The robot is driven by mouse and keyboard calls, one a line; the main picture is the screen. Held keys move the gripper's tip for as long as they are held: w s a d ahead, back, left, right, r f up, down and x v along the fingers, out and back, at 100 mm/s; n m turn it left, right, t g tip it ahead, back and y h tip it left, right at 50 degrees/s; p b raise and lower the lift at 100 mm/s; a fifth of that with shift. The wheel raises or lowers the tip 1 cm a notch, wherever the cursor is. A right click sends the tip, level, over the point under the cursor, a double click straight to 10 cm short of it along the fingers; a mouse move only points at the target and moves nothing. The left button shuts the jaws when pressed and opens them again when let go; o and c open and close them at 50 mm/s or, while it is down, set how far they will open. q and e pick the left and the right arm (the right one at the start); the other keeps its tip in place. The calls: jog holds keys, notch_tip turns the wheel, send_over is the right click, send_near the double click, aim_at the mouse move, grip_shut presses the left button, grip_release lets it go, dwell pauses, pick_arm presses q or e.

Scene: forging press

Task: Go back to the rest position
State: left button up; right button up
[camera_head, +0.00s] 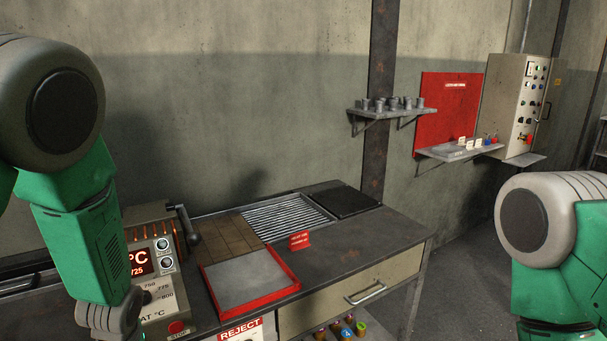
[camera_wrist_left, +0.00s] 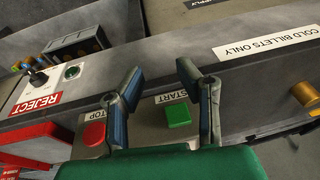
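My left gripper (camera_wrist_left: 160,68) is open and empty in the left wrist view, its two fingers apart. A green START button (camera_wrist_left: 178,115) shows between the fingers, and a red STOP button (camera_wrist_left: 94,134) lies left of them. I see no contact with either button. In the head view my left arm hangs down at the left, in front of the heater control box (camera_head: 158,262), and its gripper is out of frame. My right arm shows at the right edge, but its gripper is out of view.
The bench (camera_head: 352,256) carries a red-rimmed tray (camera_head: 290,287), brown tiles (camera_head: 215,245), a metal grate (camera_head: 285,220) and a dark plate (camera_head: 342,200). A wall shelf (camera_head: 393,113) holds several grey pieces. The floor between bench and right arm looks clear.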

pick_arm(q)
jog(key=s+d+f+m+g+h, duration=0.15)
jog(key=s+f, duration=0.25)
jog(key=s, duration=0.5)
jog(key=s+d+f+m, duration=0.2)
jog(key=s+f, duration=0.1)
jog(key=s, duration=0.7)
jog(key=s+d+f+m+h, duration=0.15)
jog(key=s+f, duration=0.25)
jog(key=s, duration=0.5)
notch_tip(320, 180, down, 10)
jog(key=w+m+b, duration=0.1)
jog(key=w+b, duration=0.1)
jog(key=b, duration=0.8)
jog(key=shift+w+d+m+y+b, duration=0.3)
jog(key=shift+w+d+m+b, duration=0.05)
jog(key=shift+d+m, duration=0.1)
jog(key=shift+t, duration=0.25)
jog(key=shift+w, duration=0.15)
